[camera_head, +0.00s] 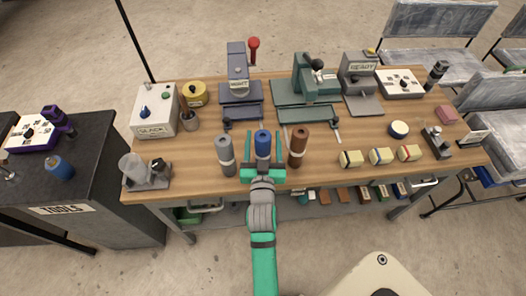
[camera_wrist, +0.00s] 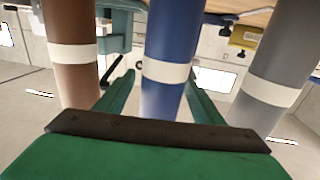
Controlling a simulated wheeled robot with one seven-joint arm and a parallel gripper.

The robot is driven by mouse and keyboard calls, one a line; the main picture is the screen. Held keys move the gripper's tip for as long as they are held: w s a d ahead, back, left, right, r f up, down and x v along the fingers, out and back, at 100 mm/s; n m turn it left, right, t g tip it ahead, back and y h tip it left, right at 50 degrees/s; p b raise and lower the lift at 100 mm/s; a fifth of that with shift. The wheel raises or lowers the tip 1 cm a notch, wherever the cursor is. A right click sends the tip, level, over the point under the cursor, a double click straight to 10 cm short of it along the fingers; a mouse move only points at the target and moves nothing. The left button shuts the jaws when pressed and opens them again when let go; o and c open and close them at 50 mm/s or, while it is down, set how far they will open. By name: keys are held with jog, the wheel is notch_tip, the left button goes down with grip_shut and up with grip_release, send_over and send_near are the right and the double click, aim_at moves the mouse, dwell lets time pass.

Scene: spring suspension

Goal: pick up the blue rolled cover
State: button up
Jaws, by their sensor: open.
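The blue rolled cover (camera_head: 263,144) stands upright near the front edge of the wooden table, with a pale band around it. A grey roll (camera_head: 225,155) stands to its left and a brown roll (camera_head: 298,146) to its right. My gripper (camera_head: 262,160) is open in front of the blue roll. In the wrist view the blue roll (camera_wrist: 170,55) stands between the two green fingers of my gripper (camera_wrist: 160,90), with a gap on each side. There the brown roll (camera_wrist: 72,55) is on the left and the grey roll (camera_wrist: 275,75) on the right.
Teal and purple machines (camera_head: 308,85) stand behind the rolls. Several small banded blocks (camera_head: 380,156) lie to the right on the wooden table (camera_head: 330,165). A white box (camera_head: 154,110) is at the left. A dark tools bench (camera_head: 100,150) stands further left.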

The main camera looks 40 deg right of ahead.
jog(key=shift+x, duration=0.9)
jog(key=c, duration=1.2)
jog(key=shift+r, duration=0.15)
